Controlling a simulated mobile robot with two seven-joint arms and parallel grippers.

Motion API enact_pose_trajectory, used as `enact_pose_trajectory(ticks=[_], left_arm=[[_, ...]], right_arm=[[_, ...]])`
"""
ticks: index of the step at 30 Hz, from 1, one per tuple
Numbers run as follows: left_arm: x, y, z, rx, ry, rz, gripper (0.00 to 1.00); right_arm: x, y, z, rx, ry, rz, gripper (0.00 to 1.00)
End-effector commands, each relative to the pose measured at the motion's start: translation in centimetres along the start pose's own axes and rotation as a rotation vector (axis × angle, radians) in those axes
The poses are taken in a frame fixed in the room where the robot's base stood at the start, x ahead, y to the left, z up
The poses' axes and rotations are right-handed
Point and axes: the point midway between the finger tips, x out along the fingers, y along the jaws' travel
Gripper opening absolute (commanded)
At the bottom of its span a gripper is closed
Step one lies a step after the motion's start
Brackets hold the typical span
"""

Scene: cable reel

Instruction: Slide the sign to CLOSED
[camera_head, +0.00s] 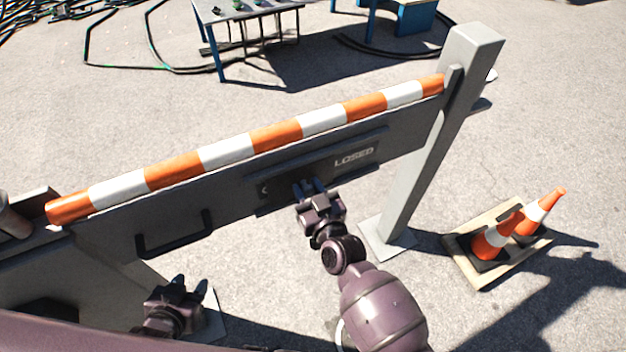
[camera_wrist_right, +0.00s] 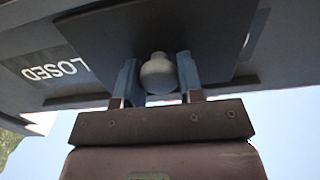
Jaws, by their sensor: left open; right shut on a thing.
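The sign is a dark panel set in the long dark barrier board (camera_head: 400,133). White letters (camera_head: 354,157) on it read "LOSED" in the head view, the first letter being covered. A dark sliding plate (camera_head: 290,184) covers the panel's left part. My right gripper (camera_head: 312,186) is at this plate. In the right wrist view its fingers are shut on a round grey knob (camera_wrist_right: 158,73) on the plate. My left gripper (camera_head: 190,284) is open and empty, low at the left, below the board's handle.
A black bar handle (camera_head: 174,243) sits on the board's left part. An orange and white striped bar (camera_head: 275,135) tops the board. A grey post (camera_head: 440,140) stands at its right end. Traffic cones (camera_head: 497,240) stand on a pallet at right. A table (camera_head: 245,12) stands behind.

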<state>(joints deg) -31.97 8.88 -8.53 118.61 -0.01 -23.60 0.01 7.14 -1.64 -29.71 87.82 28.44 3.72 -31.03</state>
Motion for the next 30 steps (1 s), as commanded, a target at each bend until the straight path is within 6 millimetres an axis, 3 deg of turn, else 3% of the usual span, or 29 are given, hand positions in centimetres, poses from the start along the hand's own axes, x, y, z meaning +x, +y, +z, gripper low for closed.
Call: enact_pose_trajectory(ticks=[12,28,29,30], left_arm=[[-0.7,0.0,-0.3,-0.010,0.006,-0.004,0.43],[-0.4,0.2,-0.5,-0.013,0.010,-0.002,0.43],[-0.4,0.2,-0.6,-0.012,0.011,-0.002,0.43],[-0.3,0.2,-0.7,-0.011,0.014,-0.002,0.43]], right_arm=[[-0.6,-2.5,-0.1,-0.001,0.001,-0.001,0.00],[-0.6,-3.2,0.0,0.001,0.000,-0.004,0.00],[-0.6,-3.2,0.0,0.002,-0.001,-0.005,0.40],[-0.6,-3.2,0.0,0.002,-0.001,-0.005,0.46]])
